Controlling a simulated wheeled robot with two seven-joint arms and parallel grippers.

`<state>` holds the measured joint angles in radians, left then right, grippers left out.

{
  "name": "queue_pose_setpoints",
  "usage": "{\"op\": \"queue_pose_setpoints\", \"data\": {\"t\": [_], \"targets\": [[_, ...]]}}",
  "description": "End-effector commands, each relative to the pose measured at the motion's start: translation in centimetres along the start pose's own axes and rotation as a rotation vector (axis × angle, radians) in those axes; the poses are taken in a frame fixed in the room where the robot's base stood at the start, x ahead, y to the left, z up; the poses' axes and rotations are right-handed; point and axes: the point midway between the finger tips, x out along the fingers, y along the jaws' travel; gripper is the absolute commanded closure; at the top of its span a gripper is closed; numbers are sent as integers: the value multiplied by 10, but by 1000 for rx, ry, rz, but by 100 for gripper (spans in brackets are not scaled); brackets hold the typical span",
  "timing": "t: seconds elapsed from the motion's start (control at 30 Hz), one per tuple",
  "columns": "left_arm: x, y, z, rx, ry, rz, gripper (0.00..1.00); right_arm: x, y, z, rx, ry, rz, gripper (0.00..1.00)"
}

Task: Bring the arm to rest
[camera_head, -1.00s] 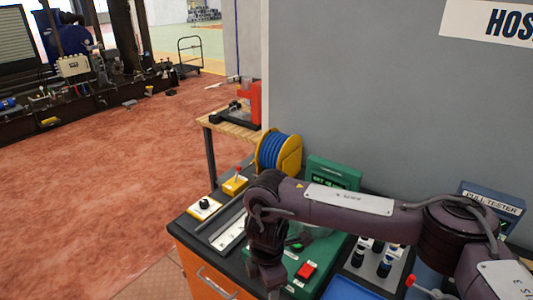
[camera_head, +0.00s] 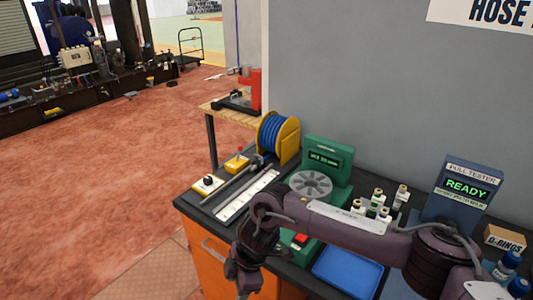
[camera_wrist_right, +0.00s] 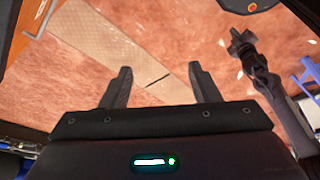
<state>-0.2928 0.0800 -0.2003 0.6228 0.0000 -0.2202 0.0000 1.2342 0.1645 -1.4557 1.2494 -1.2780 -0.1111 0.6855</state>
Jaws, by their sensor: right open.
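My right arm comes in from the right in the head view, across the front of the bench. Its gripper (camera_head: 245,278) hangs just off the bench's front left, in front of the orange cabinet. In the right wrist view the two fingers of this gripper (camera_wrist_right: 161,82) stand wide apart with nothing between them, and floor shows beyond. A second dark arm, which looks like my left one, shows at the right of the wrist view; its gripper (camera_wrist_right: 241,42) is too small to read.
An orange cabinet (camera_head: 212,262) is below.

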Motion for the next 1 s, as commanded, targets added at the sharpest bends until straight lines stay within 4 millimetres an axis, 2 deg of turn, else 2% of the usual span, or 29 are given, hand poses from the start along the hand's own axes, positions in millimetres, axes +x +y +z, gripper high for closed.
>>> {"op": "queue_pose_setpoints", "data": {"t": [0.03,0.2,0.33,0.37,0.47,0.53,0.67,0.77,0.87,0.97,1.0], "targets": [[3,0,-3,0,5,-1,100,13,0,-6,21,50,2,44],[10,0,0,0,2,0,100,49,13,-27,122,237,49,44],[18,2,10,0,-10,2,100,90,26,-27,282,403,112,44],[20,2,11,0,-12,2,100,102,30,-23,333,440,134,44],[27,2,14,0,-15,2,100,148,33,7,527,526,205,44],[32,2,14,-1,-14,2,100,185,25,41,676,546,255,44],[38,2,13,-1,-13,2,100,248,-11,106,915,515,326,44],[42,2,14,-1,-13,2,100,292,-54,152,1066,453,359,44],[46,2,14,-1,-12,2,100,330,-106,194,1197,371,378,44],[50,2,14,-1,-12,2,100,363,-166,230,1311,276,386,44],[51,2,14,-1,-12,2,100,374,-192,243,1352,235,386,44]]}}
